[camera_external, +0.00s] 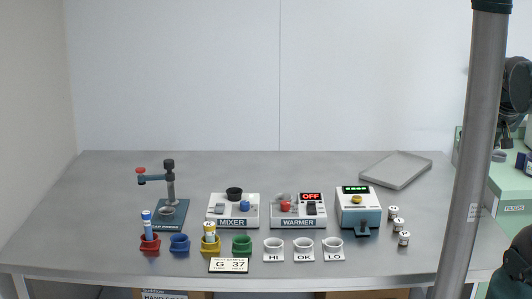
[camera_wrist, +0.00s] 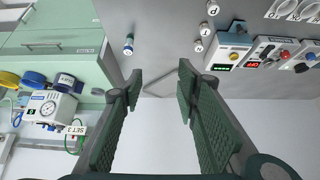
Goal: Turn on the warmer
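The warmer (camera_external: 298,222) is a light grey box on the metal table, labelled WARMER. Its red display (camera_external: 311,197) reads OFF. A dark rocker switch (camera_external: 311,208) sits below the display, and a red knob (camera_external: 286,206) is to its left. The warmer also shows, rotated, at the upper right of the wrist view (camera_wrist: 264,52). My gripper (camera_wrist: 160,78) is open and empty, its two green padded fingers wide apart in the wrist view, well away from the warmer. In the external view its fingers cannot be made out.
The mixer (camera_external: 232,222) stands left of the warmer, and a teal box with a yellow button (camera_external: 357,209) stands right. White cups (camera_external: 304,248) stand in front. Small labelled cylinders (camera_external: 397,223) stand at right, a tray (camera_external: 396,170) behind. A press stand (camera_external: 170,195) is at left.

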